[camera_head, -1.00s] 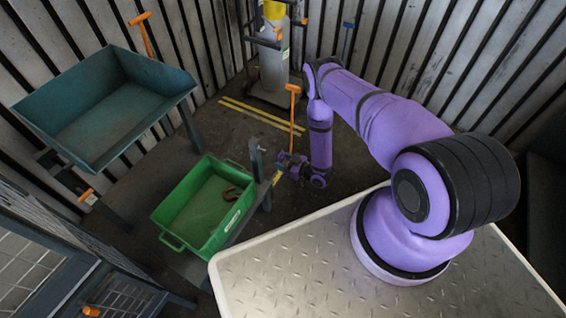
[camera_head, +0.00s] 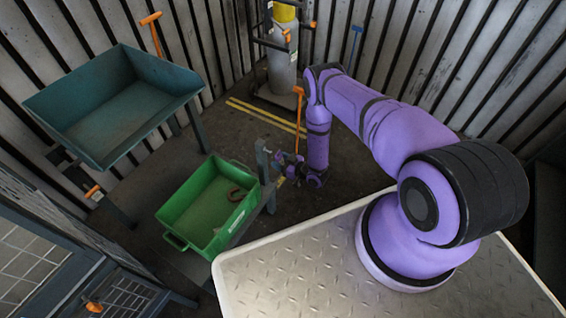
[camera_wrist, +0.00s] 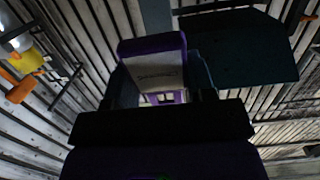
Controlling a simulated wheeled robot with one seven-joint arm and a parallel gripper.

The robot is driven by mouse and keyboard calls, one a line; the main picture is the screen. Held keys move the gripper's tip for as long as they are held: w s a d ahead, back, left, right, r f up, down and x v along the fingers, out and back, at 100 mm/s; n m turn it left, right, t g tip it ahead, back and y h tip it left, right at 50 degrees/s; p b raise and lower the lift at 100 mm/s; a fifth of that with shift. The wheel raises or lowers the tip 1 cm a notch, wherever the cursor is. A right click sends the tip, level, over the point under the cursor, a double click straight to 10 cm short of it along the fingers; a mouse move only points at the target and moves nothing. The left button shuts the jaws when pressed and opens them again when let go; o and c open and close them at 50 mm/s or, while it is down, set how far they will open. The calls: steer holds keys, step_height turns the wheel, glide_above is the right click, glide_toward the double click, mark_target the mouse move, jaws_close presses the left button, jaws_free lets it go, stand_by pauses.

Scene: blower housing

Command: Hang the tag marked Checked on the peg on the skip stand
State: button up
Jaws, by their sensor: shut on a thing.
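My gripper (camera_head: 279,158) is low at the end of the purple arm, just right of a grey upright post (camera_head: 263,161) beside the green crate. Its fingers are tiny there. In the wrist view, a pale flat piece with faint, unreadable marks (camera_wrist: 158,76) shows between dark gripper parts; it looks like the held tag, but I cannot read Checked. The teal skip (camera_head: 115,105) stands on dark legs at the left. An orange-ended peg (camera_head: 93,190) with a small pale patch is low on its stand. The skip's dark underside also shows in the wrist view (camera_wrist: 240,45).
A yellow-topped grey cylinder (camera_head: 283,65) stands in a rack with orange-ended bars at the back. An orange T-handle (camera_head: 299,91) rises behind my gripper. A wire-mesh cage (camera_head: 125,298) is at lower left.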

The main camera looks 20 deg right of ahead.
mark_target(265, 155)
steer(key=shift+x, duration=2.5)
steer(key=shift+f, duration=0.15)
steer(key=o, duration=1)
steer(key=v, duration=1)
steer(key=shift+s+d, duration=0.25)
steer(key=shift+s, duration=0.1)
